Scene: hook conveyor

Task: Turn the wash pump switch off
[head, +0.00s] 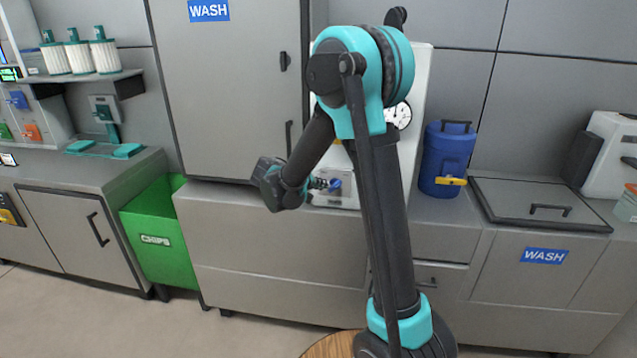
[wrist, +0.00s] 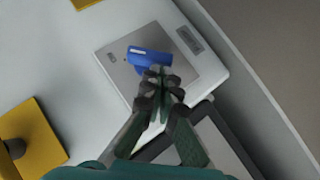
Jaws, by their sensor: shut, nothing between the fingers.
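The wash pump switch is a blue handle (wrist: 150,58) on a grey plate (wrist: 182,75) in the wrist view, set on a pale panel. My gripper (wrist: 163,74) is shut with nothing between its fingers. Its fingertips are right at the lower edge of the blue handle and overlap it in the picture; I cannot tell if they touch. Small marks and a dark label sit on the plate beside the handle.
A yellow part (wrist: 32,138) is at the left of the wrist view. A blue canister (head: 447,158) with a yellow tap stands right of the panel, beside a lidded WASH basin (head: 535,203). A tall WASH cabinet (head: 232,95) and green CHIPS bin (head: 158,232) are left.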

